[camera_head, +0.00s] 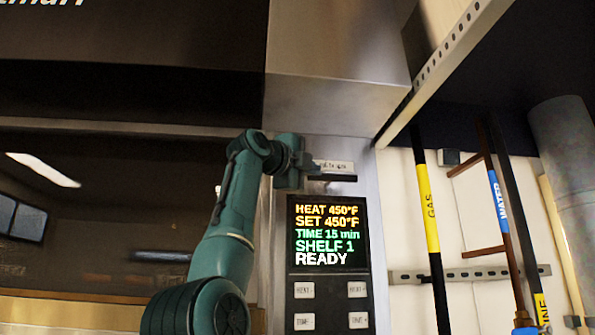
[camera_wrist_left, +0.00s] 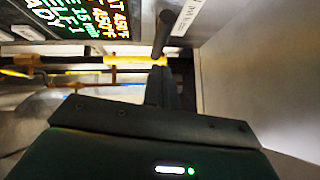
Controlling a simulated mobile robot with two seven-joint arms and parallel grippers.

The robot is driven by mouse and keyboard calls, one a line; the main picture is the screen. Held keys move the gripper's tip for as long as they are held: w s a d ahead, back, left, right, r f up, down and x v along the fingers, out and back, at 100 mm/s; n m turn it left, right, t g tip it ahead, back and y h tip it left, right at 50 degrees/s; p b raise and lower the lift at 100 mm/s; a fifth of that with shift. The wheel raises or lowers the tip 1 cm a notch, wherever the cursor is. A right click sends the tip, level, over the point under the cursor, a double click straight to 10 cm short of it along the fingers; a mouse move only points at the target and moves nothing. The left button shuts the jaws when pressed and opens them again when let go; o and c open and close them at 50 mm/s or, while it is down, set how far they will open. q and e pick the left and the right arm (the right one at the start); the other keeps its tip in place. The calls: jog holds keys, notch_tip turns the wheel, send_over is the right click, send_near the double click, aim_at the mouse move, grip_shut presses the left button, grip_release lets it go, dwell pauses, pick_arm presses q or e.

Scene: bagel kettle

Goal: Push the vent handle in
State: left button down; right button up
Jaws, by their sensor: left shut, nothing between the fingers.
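The vent handle (camera_wrist_left: 162,36) is a dark rod with a rounded end. In the left wrist view it sticks out beside a white label (camera_wrist_left: 188,14), just beyond my fingertips. My left gripper (camera_wrist_left: 160,72) is shut and empty, its fingertips close to the rod; I cannot tell whether they touch. In the head view my left gripper (camera_head: 312,171) is at the oven's control column, just under the label plate (camera_head: 333,167) and above the display. There the gripper and wrist cover much of the handle area. My right gripper is not in view.
The lit display (camera_head: 327,232) reads READY, with several buttons (camera_head: 304,290) below it. The oven's dark glass front (camera_head: 90,210) is to the left. A metal hood (camera_head: 340,95) juts out above. Gas and water pipes (camera_head: 427,205) run along the wall at right.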

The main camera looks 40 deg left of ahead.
pick_arm(q)
jog(key=s+f+b, duration=0.1)
jog(key=s+b, duration=0.3)
jog(key=s, duration=0.5)
jog(key=shift+s+d+f, duration=0.15)
jog(key=shift+d+f, duration=0.05)
jog(key=shift+d, duration=0.15)
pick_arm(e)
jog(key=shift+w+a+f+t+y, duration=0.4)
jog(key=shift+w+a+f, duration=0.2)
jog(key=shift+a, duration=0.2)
